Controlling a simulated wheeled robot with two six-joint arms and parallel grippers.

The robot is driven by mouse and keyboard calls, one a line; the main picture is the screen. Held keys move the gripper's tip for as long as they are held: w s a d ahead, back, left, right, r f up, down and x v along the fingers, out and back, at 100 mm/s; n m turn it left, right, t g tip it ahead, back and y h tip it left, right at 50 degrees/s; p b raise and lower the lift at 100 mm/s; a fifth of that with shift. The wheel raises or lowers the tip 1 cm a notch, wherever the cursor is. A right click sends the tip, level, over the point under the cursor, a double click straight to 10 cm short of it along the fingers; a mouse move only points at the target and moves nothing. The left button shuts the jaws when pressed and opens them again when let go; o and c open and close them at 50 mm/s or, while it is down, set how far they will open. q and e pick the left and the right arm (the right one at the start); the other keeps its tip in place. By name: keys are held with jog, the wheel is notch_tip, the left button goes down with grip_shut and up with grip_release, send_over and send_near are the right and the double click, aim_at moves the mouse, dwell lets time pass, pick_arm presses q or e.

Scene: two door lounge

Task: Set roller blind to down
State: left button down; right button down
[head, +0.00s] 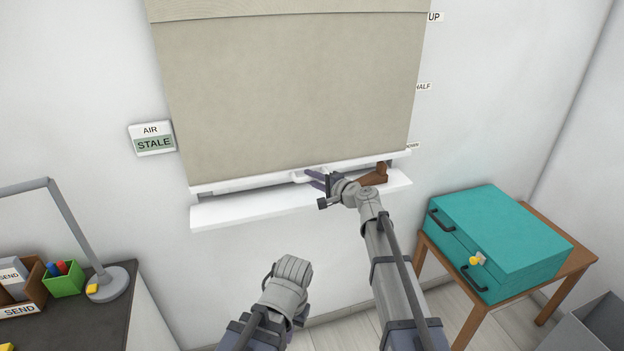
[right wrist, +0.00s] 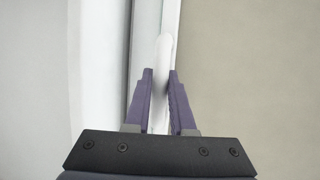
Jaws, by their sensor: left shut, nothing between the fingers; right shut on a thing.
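The beige roller blind (head: 285,95) hangs over the window, with its white bottom bar (head: 240,182) a little above the white sill (head: 240,210). The labels UP (head: 434,17), HALF (head: 423,87) and a lower one (head: 412,146), too small to read surely, run down its right side. The bar is about level with the lowest label. My right gripper (head: 312,178) is shut on the bar's white handle (right wrist: 163,65), which shows between the fingers in the right wrist view (right wrist: 160,100). My left gripper (head: 292,270) is shut and empty, below the sill.
A brown object (head: 374,176) stands on the sill's right end, close to my right gripper. A teal case (head: 500,240) lies on a wooden table (head: 560,285) at right. A dark desk (head: 90,325) with a lamp (head: 110,283) is at left. An AIR STALE sign (head: 153,138) hangs on the wall.

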jog(key=shift+s+f, duration=0.1)
jog(key=shift+f, duration=0.55)
pick_arm(q)
jog(key=shift+f, duration=0.55)
pick_arm(e)
jog(key=shift+r, duration=0.1)
jog(key=c, duration=0.8)
grip_release()
jog(key=shift+o, duration=0.2)
jog(key=shift+d, duration=0.1)
pick_arm(q)
jog(key=shift+r+p, duration=0.55)
jog(key=shift+r, duration=0.15)
pick_arm(e)
jog(key=v, duration=0.7)
jog(key=shift+s+d, duration=0.2)
jog(key=shift+s, duration=0.1)
